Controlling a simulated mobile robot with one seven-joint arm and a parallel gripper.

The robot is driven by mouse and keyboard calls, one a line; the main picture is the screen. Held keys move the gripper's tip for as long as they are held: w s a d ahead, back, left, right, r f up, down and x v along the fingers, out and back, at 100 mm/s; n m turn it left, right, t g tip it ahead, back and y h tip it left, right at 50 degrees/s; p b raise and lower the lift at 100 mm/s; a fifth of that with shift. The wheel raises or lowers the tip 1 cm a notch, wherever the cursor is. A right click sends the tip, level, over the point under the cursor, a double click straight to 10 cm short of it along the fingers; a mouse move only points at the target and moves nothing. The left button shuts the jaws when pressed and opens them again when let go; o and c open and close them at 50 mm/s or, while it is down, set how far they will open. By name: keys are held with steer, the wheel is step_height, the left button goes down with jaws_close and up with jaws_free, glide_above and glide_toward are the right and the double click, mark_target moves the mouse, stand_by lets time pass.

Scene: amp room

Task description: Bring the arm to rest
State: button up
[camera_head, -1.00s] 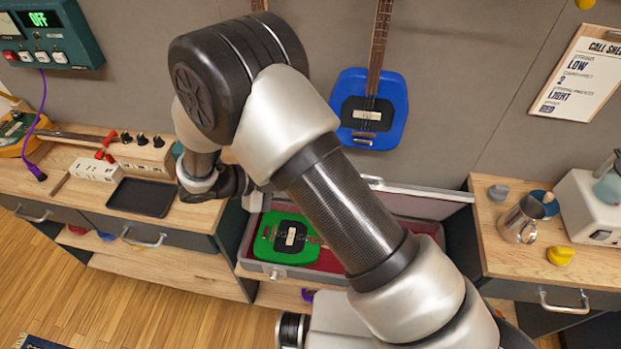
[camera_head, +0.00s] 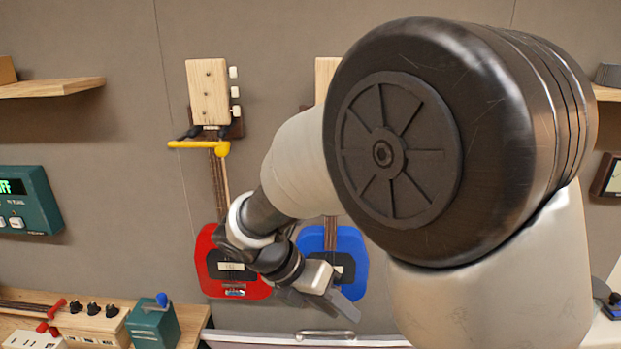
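My arm is raised and bent, with its large dark elbow joint filling the right of the head view. My gripper (camera_head: 322,303) hangs low in the middle, in front of the wall between a red guitar (camera_head: 218,285) and a blue guitar (camera_head: 350,243). Its dark fingers are small and partly overlapped by its own body, so I cannot tell whether they are open or shut. No held object shows at it. The arm hides part of the blue guitar.
A pale edge with a handle (camera_head: 325,333) runs along the bottom. A bench (camera_head: 190,322) at lower left holds a green box (camera_head: 153,325) and a wooden block with knobs (camera_head: 92,322). A green control box (camera_head: 28,200) and a shelf (camera_head: 50,88) are on the left wall.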

steer(key=s+d+r+m+t+y, duration=0.2)
steer(key=s+r+m, duration=0.4)
steer(key=m, duration=0.8)
steer(key=s+d+r+m+t+y, duration=0.1)
steer(key=s+d+r+m+y, duration=0.4)
steer(key=m, duration=1)
steer(key=shift+s+d+r+m+t, duration=0.35)
steer(key=shift+s+d+r, duration=0.4)
steer(key=shift+s+d, duration=0.35)
